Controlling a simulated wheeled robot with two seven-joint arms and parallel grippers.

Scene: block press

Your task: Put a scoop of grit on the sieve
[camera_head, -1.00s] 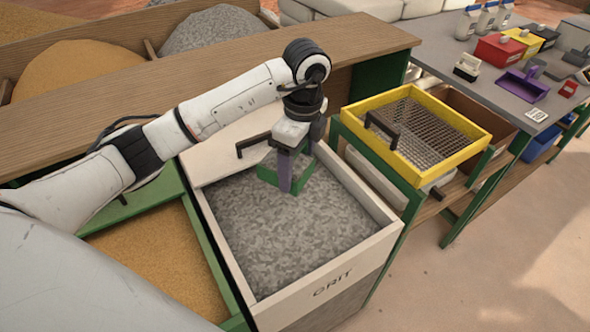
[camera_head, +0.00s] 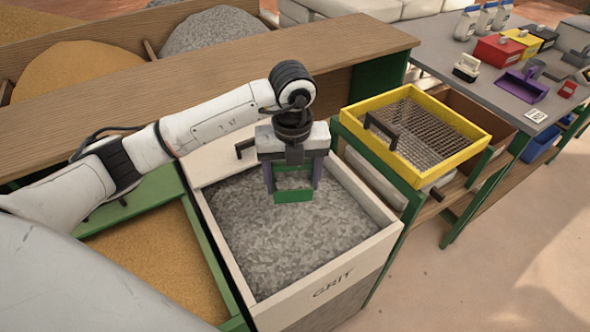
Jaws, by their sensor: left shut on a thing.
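My left gripper (camera_head: 292,188) is over the back part of the grit bin, shut on a green scoop (camera_head: 293,196). The scoop is low, at or just above the grit; I cannot tell whether it touches or holds any. The grey grit (camera_head: 275,245) fills the cream bin marked GRIT (camera_head: 335,283). The sieve (camera_head: 415,128) has a yellow frame, a wire mesh and a dark handle, and sits on a green stand right of the bin. No grit shows on its mesh. My right gripper is not in view.
A bin of tan sand (camera_head: 160,262) is left of the grit. A wooden ledge (camera_head: 200,92) runs behind. The grey table (camera_head: 450,45) at the back right holds a purple scoop (camera_head: 522,85), red and yellow boxes and bottles.

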